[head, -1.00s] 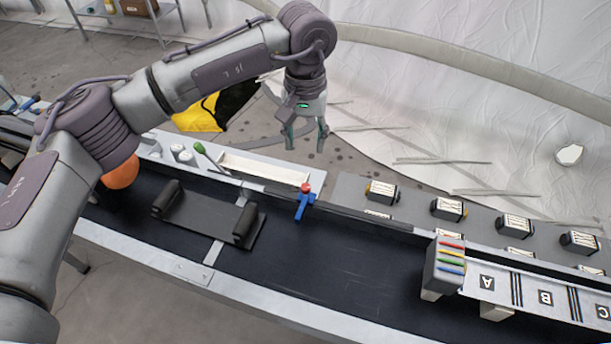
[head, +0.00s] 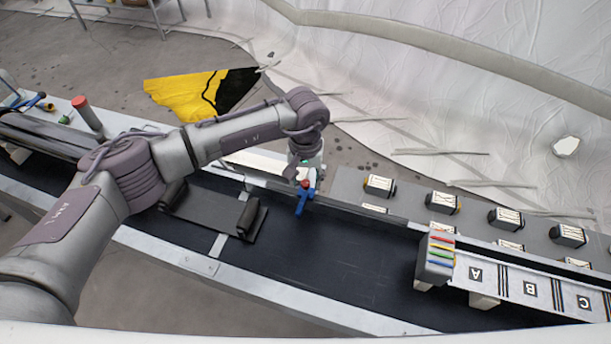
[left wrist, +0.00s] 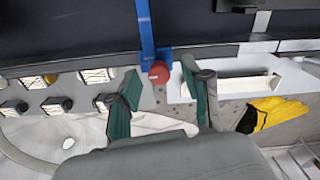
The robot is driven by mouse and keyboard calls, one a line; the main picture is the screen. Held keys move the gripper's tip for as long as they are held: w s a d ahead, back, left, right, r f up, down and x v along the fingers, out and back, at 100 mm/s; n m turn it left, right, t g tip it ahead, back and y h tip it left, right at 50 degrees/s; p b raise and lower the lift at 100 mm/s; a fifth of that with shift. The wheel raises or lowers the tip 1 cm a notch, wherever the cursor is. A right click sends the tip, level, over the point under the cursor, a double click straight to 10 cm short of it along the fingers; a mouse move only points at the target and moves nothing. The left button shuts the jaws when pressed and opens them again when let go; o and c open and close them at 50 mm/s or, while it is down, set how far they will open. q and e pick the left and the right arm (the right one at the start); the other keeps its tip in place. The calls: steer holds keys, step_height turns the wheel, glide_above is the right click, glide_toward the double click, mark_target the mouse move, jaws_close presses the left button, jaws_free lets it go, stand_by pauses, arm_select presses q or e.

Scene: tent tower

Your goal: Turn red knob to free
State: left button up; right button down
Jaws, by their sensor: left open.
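The red knob (head: 305,183) sits at the blue lever (head: 300,204) on the far rail of the dark conveyor. In the left wrist view the red knob (left wrist: 159,72) shows at the end of the blue lever (left wrist: 146,30). My left gripper (head: 304,173) points down right at the knob in the head view. In the left wrist view its green-padded fingers (left wrist: 158,88) are spread, with the knob in the gap toward their tips. I see no clear contact with the knob. My right gripper is not in view.
A white tray (head: 258,163) lies left of the knob behind the rail. Several boxes (head: 379,186) stand on a grey strip at the right. A black cradle (head: 208,211) sits on the conveyor. A grey holder with coloured strips (head: 435,262) stands at the right. The conveyor between them is clear.

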arm_select(q)
jaws_close()
steer(key=shift+f+n+b, duration=0.15)
steer(key=shift+n+b, duration=0.25)
steer(key=shift+b, duration=0.3)
steer(key=n+b, duration=0.3)
steer(key=b, duration=0.1)
steer(key=shift+f, duration=0.1)
steer(key=shift+r+n+b, duration=0.25)
steer(key=shift+n+b, duration=0.85)
steer(key=shift+b, duration=0.25)
